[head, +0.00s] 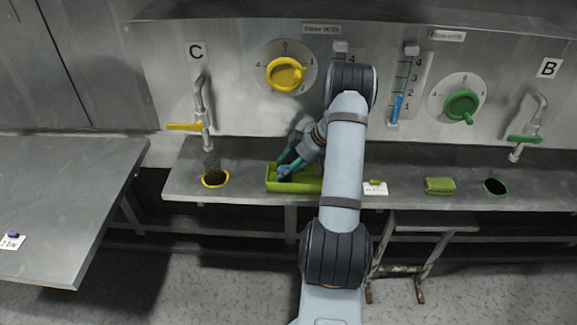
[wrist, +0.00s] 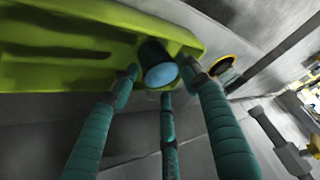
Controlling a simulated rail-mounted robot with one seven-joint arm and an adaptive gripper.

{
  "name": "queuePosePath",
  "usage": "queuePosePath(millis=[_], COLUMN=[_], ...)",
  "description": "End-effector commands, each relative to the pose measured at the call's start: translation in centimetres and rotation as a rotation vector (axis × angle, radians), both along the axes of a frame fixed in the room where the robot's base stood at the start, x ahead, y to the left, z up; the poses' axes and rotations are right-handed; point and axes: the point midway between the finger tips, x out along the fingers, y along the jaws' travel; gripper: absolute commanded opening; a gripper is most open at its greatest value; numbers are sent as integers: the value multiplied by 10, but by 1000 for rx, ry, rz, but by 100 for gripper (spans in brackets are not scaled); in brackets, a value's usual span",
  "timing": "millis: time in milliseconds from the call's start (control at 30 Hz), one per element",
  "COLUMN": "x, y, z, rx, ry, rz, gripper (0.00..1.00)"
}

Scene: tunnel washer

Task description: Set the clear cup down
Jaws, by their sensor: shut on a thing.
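My gripper (wrist: 160,72) is shut on a small cup (wrist: 160,72), which I take to be the clear cup. It looks dark at the side, with a pale blue round face, between the fingertips. In the head view my gripper (head: 285,170) reaches down at the left part of the green tray (head: 307,187). The cup is small there and partly hidden by the fingers. In the wrist view the green tray (wrist: 190,36) lies right behind the cup. I cannot tell whether the cup touches the tray.
Left of the tray is a yellow-rimmed hole (head: 215,179) below tap C (head: 200,115), with a dark see-through shape (head: 211,162) just behind it. To the right are a small card (head: 375,188), a green sponge (head: 440,186) and a green-rimmed hole (head: 495,187). Bare shelf lies between these.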

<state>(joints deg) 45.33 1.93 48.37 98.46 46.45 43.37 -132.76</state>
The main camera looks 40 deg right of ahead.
Motion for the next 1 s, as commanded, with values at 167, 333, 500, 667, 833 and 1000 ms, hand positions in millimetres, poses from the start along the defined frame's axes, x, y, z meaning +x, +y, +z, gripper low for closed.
queuePosePath(millis=[167, 333, 500, 667, 833, 1000], x=[0, 0, 0, 0, -13, -32], y=[0, 0, 0, 0, -8, -17], z=[-2, -2, -2, 4, 24, 56], rx=[0, 0, 0, 1, -6, -6], ry=[-1, 0, 0, 1, -5, -4], rz=[0, 0, 0, 0, -1, -1], gripper=[47, 54, 54, 54, 54, 54])
